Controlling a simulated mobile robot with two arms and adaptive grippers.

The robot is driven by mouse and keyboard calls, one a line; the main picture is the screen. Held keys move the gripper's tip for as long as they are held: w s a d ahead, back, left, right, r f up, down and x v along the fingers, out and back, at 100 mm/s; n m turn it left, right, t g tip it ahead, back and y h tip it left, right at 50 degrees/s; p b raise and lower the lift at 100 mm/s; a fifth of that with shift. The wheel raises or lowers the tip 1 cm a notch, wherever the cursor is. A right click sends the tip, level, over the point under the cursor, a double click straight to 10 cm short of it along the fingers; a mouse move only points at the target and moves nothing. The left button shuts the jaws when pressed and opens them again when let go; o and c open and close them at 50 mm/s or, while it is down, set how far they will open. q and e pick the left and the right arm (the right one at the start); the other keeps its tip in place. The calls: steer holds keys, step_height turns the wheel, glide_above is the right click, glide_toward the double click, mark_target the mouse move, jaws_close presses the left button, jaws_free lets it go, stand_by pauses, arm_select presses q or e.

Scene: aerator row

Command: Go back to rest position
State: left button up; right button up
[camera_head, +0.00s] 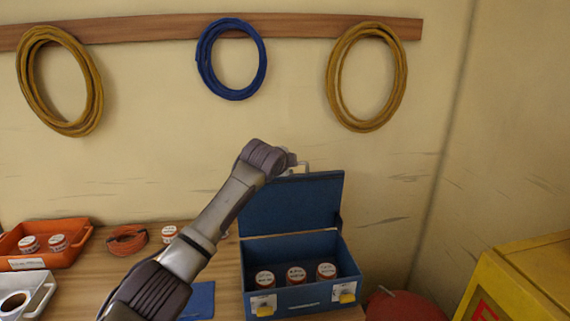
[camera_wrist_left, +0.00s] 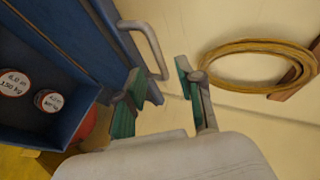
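My left arm reaches up from the bottom of the head view, and its gripper end (camera_head: 289,161) is at the top edge of the open blue box lid (camera_head: 298,205). In the wrist view my left gripper (camera_wrist_left: 163,88) has its green-padded fingers apart with nothing between the pads. The lid's grey handle (camera_wrist_left: 148,42) is just beyond the fingertips; it also shows in the head view (camera_head: 303,165). The lid stands raised. The blue box (camera_head: 300,299) holds several white-topped jars (camera_head: 296,276) in a row. My right gripper is not in view.
A yellow case (camera_head: 525,275) and red round object (camera_head: 402,308) are on the right. Hoses (camera_head: 232,90) hang behind.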

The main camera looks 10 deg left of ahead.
arm_select(q)
steer(key=shift+s+r, duration=0.2)
steer(key=shift+s, duration=0.35)
